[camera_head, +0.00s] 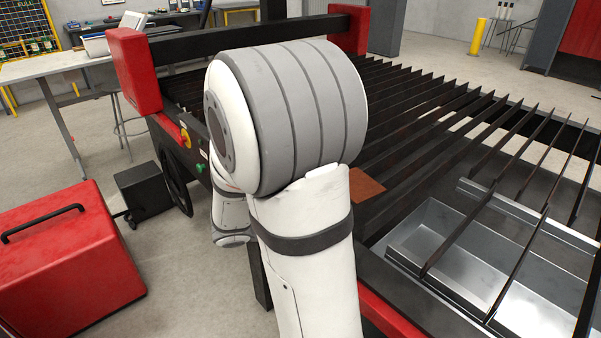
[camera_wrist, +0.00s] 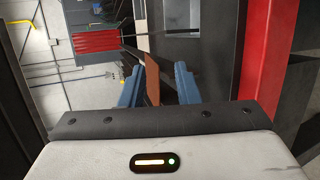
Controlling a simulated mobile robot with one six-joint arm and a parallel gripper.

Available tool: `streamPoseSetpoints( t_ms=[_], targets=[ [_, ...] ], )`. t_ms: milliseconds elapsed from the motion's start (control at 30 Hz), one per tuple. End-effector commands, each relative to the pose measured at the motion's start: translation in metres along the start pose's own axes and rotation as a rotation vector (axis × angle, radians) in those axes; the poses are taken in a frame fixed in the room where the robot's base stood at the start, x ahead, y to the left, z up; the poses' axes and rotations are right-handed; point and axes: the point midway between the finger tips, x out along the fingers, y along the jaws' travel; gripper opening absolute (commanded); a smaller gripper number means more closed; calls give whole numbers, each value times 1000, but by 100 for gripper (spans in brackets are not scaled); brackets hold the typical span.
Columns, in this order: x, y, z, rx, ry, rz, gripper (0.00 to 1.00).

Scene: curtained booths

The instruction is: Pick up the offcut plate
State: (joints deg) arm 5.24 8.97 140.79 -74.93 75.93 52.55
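The offcut plate is a small rust-brown plate (camera_head: 367,186). In the head view it shows at the near edge of the dark slatted bed, partly hidden behind my arm. In the wrist view the brown plate (camera_wrist: 152,78) appears as a narrow upright strip between the two blue fingers of my gripper (camera_wrist: 157,74). The fingers are apart, with a gap on the right side of the plate and a smaller one on the left. I cannot tell whether the plate is level with the fingertips or beyond them. My gripper is hidden behind my arm in the head view.
The cutting table has dark slats (camera_head: 420,120) and a black gantry beam with red ends (camera_head: 135,72). Metal trays (camera_head: 425,230) lie under the slats at right. A red box (camera_head: 65,260) stands on the floor at left. A grey side table (camera_head: 50,66) is behind it.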

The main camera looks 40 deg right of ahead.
Motion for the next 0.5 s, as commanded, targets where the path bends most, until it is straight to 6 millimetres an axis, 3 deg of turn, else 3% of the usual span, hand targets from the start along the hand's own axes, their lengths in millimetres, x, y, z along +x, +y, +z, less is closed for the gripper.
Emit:
streamPoseSetpoints(
  t_ms=[33,200,300,500],
  targets=[
    [13,-15,-17,-5,36,86,29],
    [25,-26,-65,26,201,282,29],
    [25,-32,-81,39,271,333,29],
    [38,-27,-95,53,314,361,29]
  ],
)
